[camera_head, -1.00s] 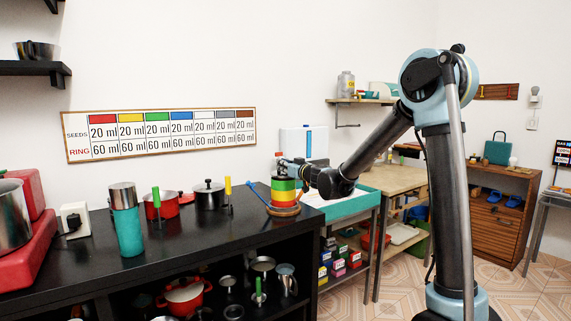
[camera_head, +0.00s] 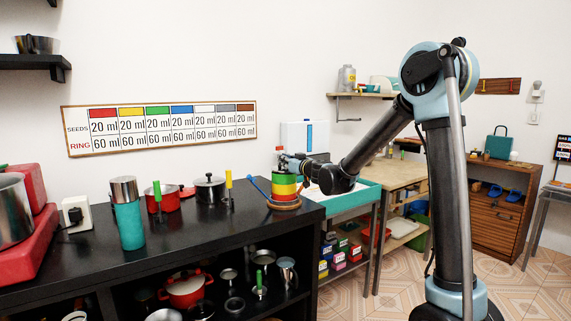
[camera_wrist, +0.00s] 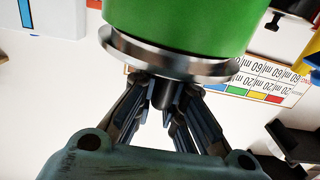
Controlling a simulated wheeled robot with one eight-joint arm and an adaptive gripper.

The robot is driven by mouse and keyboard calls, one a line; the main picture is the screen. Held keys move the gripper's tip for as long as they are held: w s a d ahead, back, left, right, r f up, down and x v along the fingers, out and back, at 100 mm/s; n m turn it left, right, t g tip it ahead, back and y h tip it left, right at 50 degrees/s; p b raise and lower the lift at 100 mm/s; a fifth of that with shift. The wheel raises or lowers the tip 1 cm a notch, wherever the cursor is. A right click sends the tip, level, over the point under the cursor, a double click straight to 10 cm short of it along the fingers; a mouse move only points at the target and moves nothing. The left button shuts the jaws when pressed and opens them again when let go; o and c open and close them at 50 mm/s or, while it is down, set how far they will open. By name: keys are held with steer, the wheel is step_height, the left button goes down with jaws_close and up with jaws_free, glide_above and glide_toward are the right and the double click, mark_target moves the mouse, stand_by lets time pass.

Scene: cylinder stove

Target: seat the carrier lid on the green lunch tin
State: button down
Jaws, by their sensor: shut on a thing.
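The green lunch tin (camera_head: 284,179) is the top of a stack, with a yellow tin (camera_head: 285,190) and a red tin (camera_head: 285,198) below it. My gripper (camera_head: 286,163) is just above the green tin and reaches in from the right. In the wrist view, which is upside down, my gripper (camera_wrist: 170,98) is shut on the dark knob of the silver carrier lid (camera_wrist: 160,60). The lid lies across the end of the green tin (camera_wrist: 185,22) and looks close against it. I cannot tell if a thin gap remains or if it is fully seated.
The stack stands on a brown round base (camera_head: 285,206) near the right end of the black counter (camera_head: 180,240). A blue-handled tool (camera_head: 257,185) leans beside it. Pots and a teal bottle (camera_head: 128,220) stand to the left. A teal-edged table (camera_head: 350,203) is behind right.

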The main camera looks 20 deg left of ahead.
steer(key=shift+f, duration=0.5)
stand_by(0.8)
steer(key=c, duration=1.9)
jaws_free()
steer(key=shift+c, duration=0.2)
steer(key=v, duration=1.1)
